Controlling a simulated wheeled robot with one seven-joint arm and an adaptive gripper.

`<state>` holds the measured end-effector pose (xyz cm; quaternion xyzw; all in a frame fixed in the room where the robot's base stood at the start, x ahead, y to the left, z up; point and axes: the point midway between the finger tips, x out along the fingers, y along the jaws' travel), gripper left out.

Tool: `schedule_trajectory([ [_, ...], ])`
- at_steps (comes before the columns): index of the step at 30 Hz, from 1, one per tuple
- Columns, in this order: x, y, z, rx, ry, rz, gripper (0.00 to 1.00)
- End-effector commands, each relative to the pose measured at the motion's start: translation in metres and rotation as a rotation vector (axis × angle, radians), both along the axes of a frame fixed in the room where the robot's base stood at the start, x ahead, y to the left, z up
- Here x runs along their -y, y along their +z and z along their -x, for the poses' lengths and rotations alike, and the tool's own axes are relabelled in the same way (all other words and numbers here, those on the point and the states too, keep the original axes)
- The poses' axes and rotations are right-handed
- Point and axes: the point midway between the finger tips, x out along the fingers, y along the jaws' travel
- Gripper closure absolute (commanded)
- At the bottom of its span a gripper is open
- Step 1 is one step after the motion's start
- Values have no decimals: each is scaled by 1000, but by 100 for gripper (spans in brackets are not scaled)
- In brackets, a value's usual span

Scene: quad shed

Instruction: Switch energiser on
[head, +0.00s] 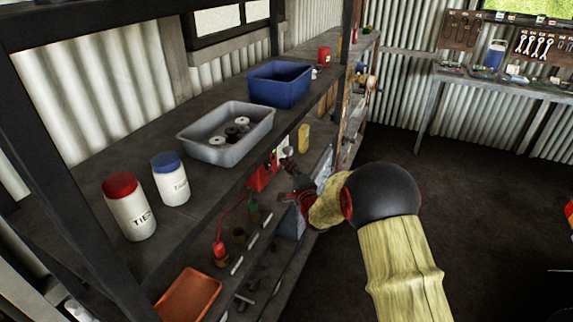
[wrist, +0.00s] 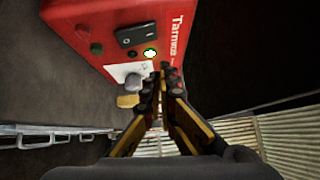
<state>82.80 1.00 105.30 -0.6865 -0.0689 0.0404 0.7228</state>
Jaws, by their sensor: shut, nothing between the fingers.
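The energiser (wrist: 90,25) is a red box with "Tarmoza" lettering, close in front of my gripper in the wrist view. On its face is a black rocker switch (wrist: 138,33). A small round light (wrist: 150,53) below the switch glows whitish green, and a dark round spot sits to its left. My gripper (wrist: 157,78) is shut and empty, its fingertips near the energiser's face, just below the glowing light. I cannot tell whether they touch it. In the head view the energiser (head: 262,177) stands on the lower shelf, partly hidden, with my gripper (head: 285,166) beside it.
The upper shelf holds a grey tray (head: 228,140), a blue bin (head: 280,84) and two white tubs, one red-lidded (head: 130,208), one blue-lidded (head: 171,180). Its edge runs close above my gripper. An orange tray (head: 188,295) lies lower. The floor at right is open.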

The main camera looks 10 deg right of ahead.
Motion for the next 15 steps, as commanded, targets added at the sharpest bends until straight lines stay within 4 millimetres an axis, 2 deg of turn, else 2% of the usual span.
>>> schedule_trajectory([
  [15, 10, 13, 75, 0, 1, 0, 100],
])
